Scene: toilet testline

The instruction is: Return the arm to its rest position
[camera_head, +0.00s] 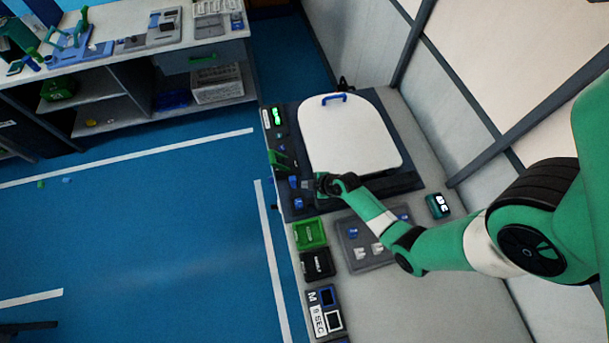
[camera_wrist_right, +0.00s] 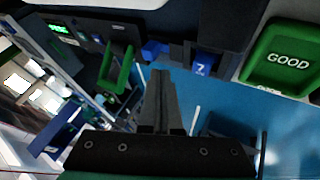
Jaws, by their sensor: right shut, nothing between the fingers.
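My right arm (camera_head: 440,245) comes in from the right edge in the head view and reaches left across the bench. Its gripper (camera_head: 310,184) is by the left edge of the dark base, below the white toilet lid. In the right wrist view the gripper's fingers (camera_wrist_right: 160,95) are together with nothing between them. Blue floor shows behind the fingers. My left gripper is not in view.
The white lid (camera_head: 345,135) with a blue handle lies on a dark base (camera_head: 408,181). A green tray (camera_head: 310,234), marked GOOD in the wrist view (camera_wrist_right: 285,62), and a black tray (camera_head: 317,264) line the bench's left edge. A grey pad (camera_head: 357,262) lies under my forearm.

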